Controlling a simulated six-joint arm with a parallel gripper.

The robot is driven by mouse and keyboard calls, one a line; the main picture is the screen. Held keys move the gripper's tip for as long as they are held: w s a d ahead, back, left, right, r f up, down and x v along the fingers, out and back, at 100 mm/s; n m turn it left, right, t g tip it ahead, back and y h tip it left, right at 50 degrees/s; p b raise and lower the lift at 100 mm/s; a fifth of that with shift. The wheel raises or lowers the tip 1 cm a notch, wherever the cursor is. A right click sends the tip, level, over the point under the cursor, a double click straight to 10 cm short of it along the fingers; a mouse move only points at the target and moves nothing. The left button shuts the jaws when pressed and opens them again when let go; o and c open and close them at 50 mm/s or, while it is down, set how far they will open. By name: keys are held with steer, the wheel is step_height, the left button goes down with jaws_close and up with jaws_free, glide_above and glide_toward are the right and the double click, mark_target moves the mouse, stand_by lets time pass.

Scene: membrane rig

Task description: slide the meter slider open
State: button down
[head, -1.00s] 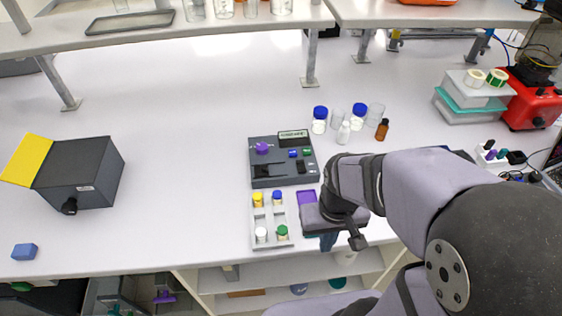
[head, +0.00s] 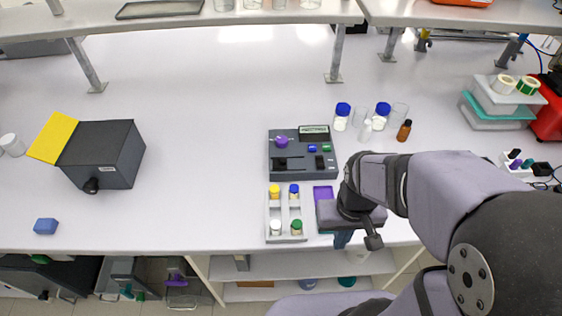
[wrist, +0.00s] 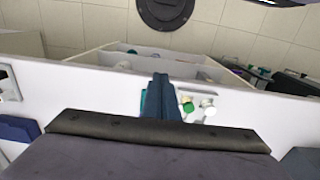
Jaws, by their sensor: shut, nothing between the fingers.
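The meter is a dark grey box (head: 303,173) on the bench in the middle of the head view. It has a display (head: 314,130), a purple knob (head: 282,142), blue and green buttons, and black parts on its lower half. The black part at lower left (head: 283,163) may be the slider; I cannot tell surely. My gripper (head: 342,240) has blue fingers pointing down near the bench's front edge, right of and nearer than the meter. The fingers (wrist: 160,88) also show together in the wrist view, shut and empty. The meter is not recognisable in the wrist view.
A grey rack (head: 285,238) with several capped vials stands just left of my gripper. A purple pad (head: 323,192) lies beside it. Bottles (head: 342,117) stand behind the meter. A black box with a yellow flap (head: 105,150) is at left; bench between is clear.

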steer(key=c, duration=2.4)
jaws_free()
steer(key=shift+c, duration=0.2)
steer(key=o, duration=0.5)
steer(key=shift+w, duration=0.1)
steer(key=o, duration=0.3)
steer(key=shift+w+a, duration=0.1)
steer(key=shift+w, duration=0.3)
steer(key=n+t+y+b, duration=0.2)
steer(key=n+t+b, duration=0.2)
steer(key=n+b, duration=0.15)
glide_toward(284, 160)
steer(key=shift+p+x, duration=0.85)
steer(key=shift+x, duration=3.1)
